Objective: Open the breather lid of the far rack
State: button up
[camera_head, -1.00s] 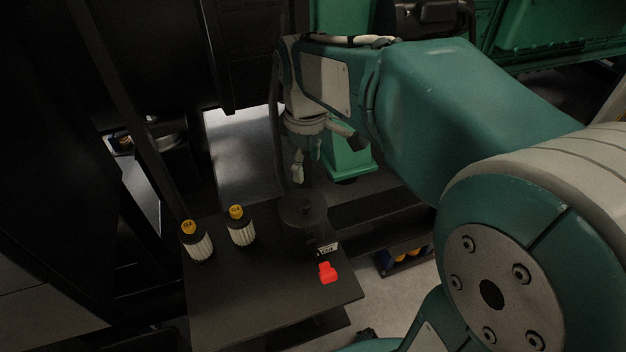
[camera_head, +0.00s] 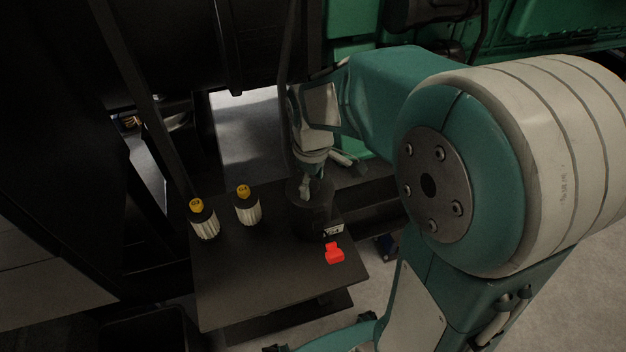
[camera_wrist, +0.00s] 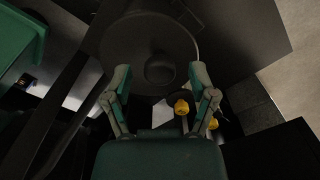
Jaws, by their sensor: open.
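A black cylindrical canister (camera_head: 315,219) stands on the dark rack top (camera_head: 255,277), with a small white label on its side. Its round black lid (camera_wrist: 135,40) has a raised dark knob (camera_wrist: 160,69) in the wrist view, and the lid looks seated. My gripper (camera_head: 305,190) points down over the lid in the head view, with the arm reaching from the right. In the wrist view my gripper (camera_wrist: 159,76) is open, one finger on each side of the knob, apart from it. Whether the fingertips are down at knob height I cannot tell. The wrist partly hides the lid in the head view.
Two pale ribbed bottles with yellow caps (camera_head: 203,219) (camera_head: 247,205) stand left of the canister. A bright red piece (camera_head: 335,253) sits at its front right. Dark posts and machinery rise at the left and behind. The front of the rack top is clear.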

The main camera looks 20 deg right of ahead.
jog(key=shift+a, duration=0.25)
jog(key=shift+c, duration=0.5)
jog(key=shift+d, duration=0.3)
grip_shut()
